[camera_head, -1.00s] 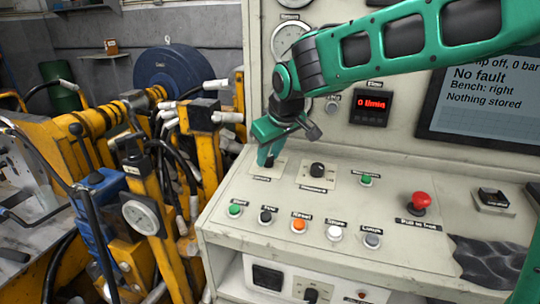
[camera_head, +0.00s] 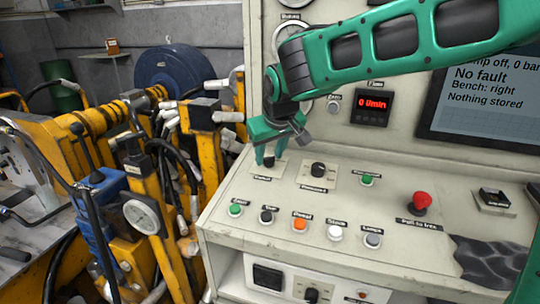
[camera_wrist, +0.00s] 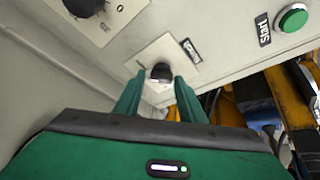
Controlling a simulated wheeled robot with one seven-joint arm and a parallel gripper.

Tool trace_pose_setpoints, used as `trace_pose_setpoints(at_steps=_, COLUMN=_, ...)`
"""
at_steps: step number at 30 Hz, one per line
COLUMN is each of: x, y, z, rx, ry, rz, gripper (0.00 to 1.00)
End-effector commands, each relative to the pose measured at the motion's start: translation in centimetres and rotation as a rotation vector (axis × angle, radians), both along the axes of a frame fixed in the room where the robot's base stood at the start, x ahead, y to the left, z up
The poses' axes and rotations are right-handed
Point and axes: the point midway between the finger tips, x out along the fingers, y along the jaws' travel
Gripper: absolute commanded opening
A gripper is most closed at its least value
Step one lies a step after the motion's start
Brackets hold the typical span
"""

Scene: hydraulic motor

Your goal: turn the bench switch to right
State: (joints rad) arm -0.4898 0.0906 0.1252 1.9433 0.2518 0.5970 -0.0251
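The bench switch is a small black knob on a pale square plate at the panel's left end, in the head view (camera_head: 268,161) and, from above, in the wrist view (camera_wrist: 161,72). My gripper (camera_head: 267,158) is over it, pointing down. In the wrist view its green fingers (camera_wrist: 160,80) stand apart on either side of the knob, with a gap showing, so it is open and holds nothing. Whether a fingertip touches the knob I cannot tell. The screen (camera_head: 485,95) reads "No fault", "Bench: right" and "Nothing stored".
A second black knob (camera_head: 318,170) is just right of the switch. A row of push buttons, including the green start button (camera_head: 235,210), runs along the front. A red mushroom button (camera_head: 420,203) stands further right. Yellow machinery with hoses (camera_head: 150,200) fills the left.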

Motion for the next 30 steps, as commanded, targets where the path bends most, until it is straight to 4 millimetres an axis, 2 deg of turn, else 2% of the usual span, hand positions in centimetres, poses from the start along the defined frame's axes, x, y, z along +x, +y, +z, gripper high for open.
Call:
trace_pose_setpoints(at_steps=9, x=-0.1, y=0.0, z=0.0, rx=-0.001, ry=0.002, rz=0.002, gripper=0.47)
trace_pose_setpoints(at_steps=13, x=-0.4, y=0.0, z=0.6, rx=0.0, ry=0.001, rz=0.003, gripper=0.47)
trace_pose_setpoints(at_steps=17, x=-1.2, y=-0.2, z=2.2, rx=0.0, ry=-0.001, rz=0.002, gripper=0.47)
trace_pose_setpoints(at_steps=24, x=-3.4, y=-0.7, z=6.2, rx=0.001, ry=-0.001, rz=0.004, gripper=0.47)
trace_pose_setpoints(at_steps=30, x=-4.7, y=-1.1, z=8.5, rx=0.001, ry=0.0, rz=0.0, gripper=0.47)
